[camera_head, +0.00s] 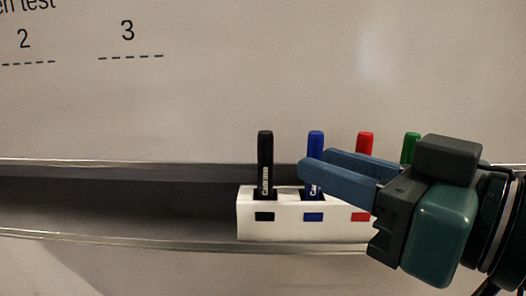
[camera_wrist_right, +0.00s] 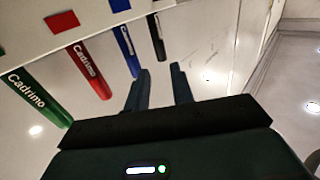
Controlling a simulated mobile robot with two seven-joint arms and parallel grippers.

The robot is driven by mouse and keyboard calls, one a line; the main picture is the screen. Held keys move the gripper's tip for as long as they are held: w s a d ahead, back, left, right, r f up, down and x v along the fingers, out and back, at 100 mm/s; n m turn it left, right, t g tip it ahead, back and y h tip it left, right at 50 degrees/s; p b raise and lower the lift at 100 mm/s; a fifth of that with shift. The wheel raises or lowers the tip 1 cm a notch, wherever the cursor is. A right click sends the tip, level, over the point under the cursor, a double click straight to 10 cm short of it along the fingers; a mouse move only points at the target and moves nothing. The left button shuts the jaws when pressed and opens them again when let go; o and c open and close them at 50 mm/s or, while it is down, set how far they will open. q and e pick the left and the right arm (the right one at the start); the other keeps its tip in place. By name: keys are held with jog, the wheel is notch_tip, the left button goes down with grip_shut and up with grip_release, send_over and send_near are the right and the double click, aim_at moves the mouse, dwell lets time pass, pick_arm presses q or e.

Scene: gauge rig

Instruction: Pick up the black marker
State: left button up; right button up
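The black marker (camera_head: 265,163) stands upright in the leftmost slot of a white holder (camera_head: 287,228), above a black square label. It also shows in the right wrist view (camera_wrist_right: 157,38), beyond the fingertips and slightly left of the gap between them. My right gripper (camera_head: 317,161) reaches in from the right with its two blue fingers apart and nothing between them. Its tips are right of the black marker, near the blue marker (camera_head: 316,143), and partly cover that one. The gap also shows in the right wrist view (camera_wrist_right: 162,71). My left gripper is in neither view.
A red marker (camera_head: 365,142) and a green marker (camera_head: 411,147) stand further right in the row, partly hidden by my right gripper. The holder sits on a ledge (camera_head: 120,210) below a whiteboard (camera_head: 220,80). The ledge left of the holder is clear.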

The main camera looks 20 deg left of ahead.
aim_at(271, 148)
jog(key=x, duration=0.3)
jog(key=shift+a+p, duration=0.15)
jog(key=shift+p, duration=0.25)
jog(key=shift+x, duration=3.05)
jog(key=shift+f, duration=0.1)
jog(key=shift+c, duration=0.2)
grip_shut()
